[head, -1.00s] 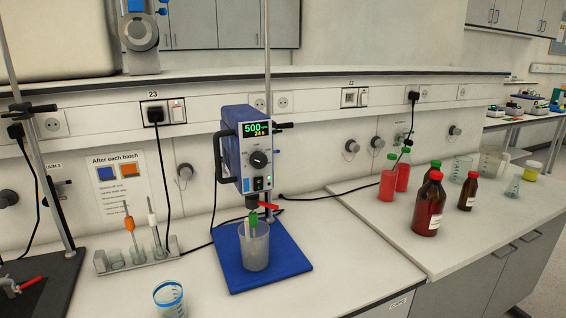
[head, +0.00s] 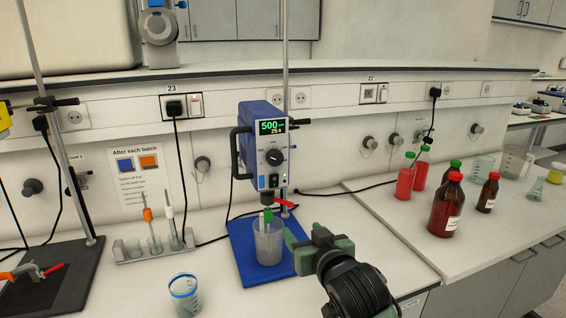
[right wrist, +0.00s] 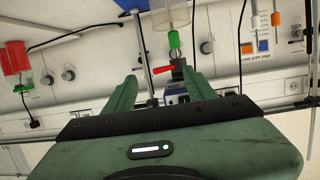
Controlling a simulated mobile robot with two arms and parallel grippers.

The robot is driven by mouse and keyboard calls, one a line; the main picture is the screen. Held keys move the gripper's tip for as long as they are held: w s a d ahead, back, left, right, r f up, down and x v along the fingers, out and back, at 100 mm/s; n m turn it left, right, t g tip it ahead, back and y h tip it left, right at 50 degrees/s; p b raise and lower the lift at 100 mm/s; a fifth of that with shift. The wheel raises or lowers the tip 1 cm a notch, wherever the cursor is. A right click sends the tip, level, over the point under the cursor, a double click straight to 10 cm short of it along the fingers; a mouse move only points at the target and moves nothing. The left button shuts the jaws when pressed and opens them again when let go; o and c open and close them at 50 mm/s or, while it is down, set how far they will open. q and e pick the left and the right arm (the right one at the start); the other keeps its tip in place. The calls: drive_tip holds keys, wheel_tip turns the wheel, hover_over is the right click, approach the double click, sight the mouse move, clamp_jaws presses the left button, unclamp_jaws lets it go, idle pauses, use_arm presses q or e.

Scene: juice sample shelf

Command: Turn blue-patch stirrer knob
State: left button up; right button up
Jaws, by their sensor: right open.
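The stirrer (head: 262,135) is a blue box with a pale front panel, mounted on a rod; its display reads 500 and 25 s. Its dark round knob (head: 274,157) is on the panel below the display, with a small blue patch (head: 262,183) lower left. My right gripper (head: 303,240) is open and empty, low in front of the stirrer, beside the beaker and apart from the knob. In the right wrist view, which is upside down, the open fingers (right wrist: 160,74) frame part of the stirrer; the knob cannot be made out there. My left gripper is out of view.
A beaker (head: 269,245) with a green-topped piece stands on the blue base plate (head: 244,258) under the stirrer. A red lever (head: 284,203) juts out there. A tube rack (head: 150,252) and a blue-rimmed beaker (head: 184,296) stand left. Bottles (head: 446,208) stand on the right bench.

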sight(277, 161)
drive_tip(key=a+r+n+t+y, duration=0.1)
drive_tip(key=a+r+t+y, duration=0.15)
drive_tip(key=r, duration=1.15)
drive_tip(key=shift+h, duration=0.45)
drive_tip(key=p+x, duration=0.2)
drive_tip(key=x, duration=0.5)
drive_tip(key=shift+w+a+f, duration=0.1)
drive_tip(key=shift+a+f, duration=0.05)
drive_tip(key=shift+a, duration=0.1)
drive_tip(key=shift+w+a+f, duration=0.1)
drive_tip(key=shift+w+a, duration=0.05)
drive_tip(key=shift+w, duration=0.4)
clamp_jaws()
